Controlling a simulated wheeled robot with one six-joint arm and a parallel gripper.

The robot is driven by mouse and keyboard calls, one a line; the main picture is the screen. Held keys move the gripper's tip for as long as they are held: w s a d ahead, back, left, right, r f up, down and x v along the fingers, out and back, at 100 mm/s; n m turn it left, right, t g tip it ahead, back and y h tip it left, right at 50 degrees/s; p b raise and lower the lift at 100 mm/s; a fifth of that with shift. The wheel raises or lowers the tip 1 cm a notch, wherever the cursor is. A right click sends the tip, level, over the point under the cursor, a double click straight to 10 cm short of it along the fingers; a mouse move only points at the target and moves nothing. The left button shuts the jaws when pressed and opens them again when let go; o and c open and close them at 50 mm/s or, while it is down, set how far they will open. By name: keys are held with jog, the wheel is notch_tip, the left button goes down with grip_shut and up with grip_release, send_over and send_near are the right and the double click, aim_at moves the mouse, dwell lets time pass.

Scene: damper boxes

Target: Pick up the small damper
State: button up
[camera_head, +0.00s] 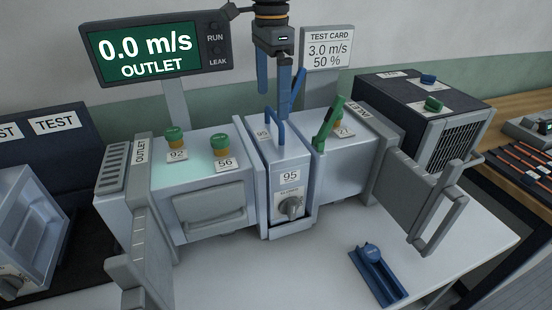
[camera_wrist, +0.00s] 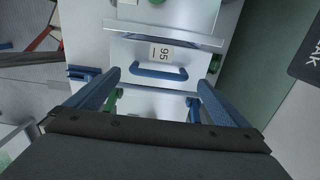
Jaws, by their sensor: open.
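A narrow grey damper labelled 95 (camera_head: 290,190) stands upright in the slot between two duct sections; I take it as the small damper. It has a dial on its front and a blue loop handle (camera_head: 275,122) on top. In the wrist view the handle (camera_wrist: 157,73) lies crosswise between and beyond my fingertips, beside the 95 label. My gripper (camera_head: 275,98) is open and empty above the handle. Its two blue fingers also show in the wrist view (camera_wrist: 160,84). Whether either finger touches the handle cannot be told.
A raised green lever (camera_head: 328,124) stands close right of the damper. Green-topped knobs (camera_head: 222,146) sit on the left duct. A screen (camera_head: 150,48) and a test card (camera_head: 327,50) rise behind. A blue latch-like part (camera_head: 378,272) lies on the white table, whose front is mostly clear.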

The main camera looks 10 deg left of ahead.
aim_at(274, 113)
jog(key=f+p, duration=0.2)
jog(key=f, duration=0.5)
jog(key=shift+d+f+p, duration=0.1)
jog(key=shift+d+p, duration=0.1)
jog(key=shift+p, duration=0.1)
jog(key=shift+w, duration=0.1)
jog(key=c, duration=1.7)
jog(key=shift+c, duration=0.5)
jog(key=shift+r, duration=0.2)
jog(key=shift+r, duration=0.3)
notch_tip(274, 113, up, 27)
jog(key=b, duration=0.4)
jog(key=shift+b, duration=0.35)
jog(key=shift+r, duration=0.15)
